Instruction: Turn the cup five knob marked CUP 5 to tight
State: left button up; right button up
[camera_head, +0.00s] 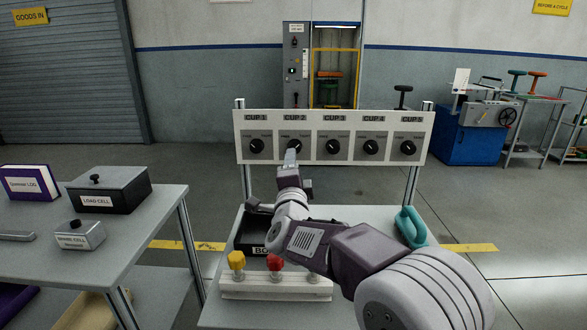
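A white panel (314,128) on two posts carries a row of black knobs marked CUP 1 to CUP 5. The CUP 5 knob (408,148) is at the right end, with nothing touching it. Its printed end labels are too small to read. My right arm comes in from the lower right, and its gripper (291,158) is at the CUP 2 knob (295,145), overlapping its lower edge in the picture. I cannot tell whether it touches that knob or whether its fingers are open. My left gripper is out of view.
Below the panel is a table (345,213) with a black box (248,234), a white block with yellow and red knobs (275,285), and a teal handle-shaped object (411,228). A left table holds a load cell box (108,190). Space before CUP 3 to CUP 5 looks clear.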

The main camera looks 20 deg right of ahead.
aim_at(408, 148)
jog(key=k+j, duration=0.2)
jog(key=k, duration=0.3)
jog(key=k+j, duration=0.2)
jog(key=k, duration=0.25)
